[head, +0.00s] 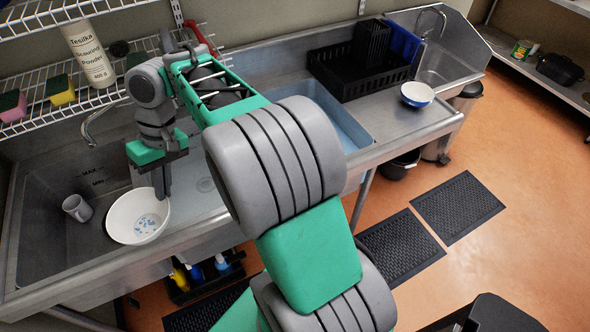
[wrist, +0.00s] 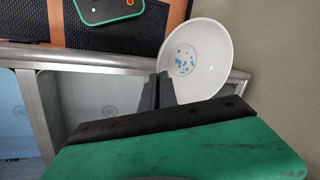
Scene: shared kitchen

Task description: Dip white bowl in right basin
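The white bowl (head: 138,217), with blue marks on its inside, is at the left part of the sink, its opening facing up and tilted toward the head camera. It also shows in the wrist view (wrist: 205,75). My gripper (head: 162,185) points down at the bowl's right rim. In the wrist view its two dark fingers (wrist: 158,92) are close together with the rim between them, and the bowl appears held. The right basin (head: 350,128), light blue inside, is partly hidden behind my arm.
A grey mug (head: 77,208) is in the left basin (head: 40,245). A black dish rack (head: 360,75) and a blue-and-white bowl (head: 417,94) are on the right counter. A faucet (head: 95,125) stands behind the left basin. A wire shelf with a scouring powder bottle (head: 88,55) and sponges hangs above.

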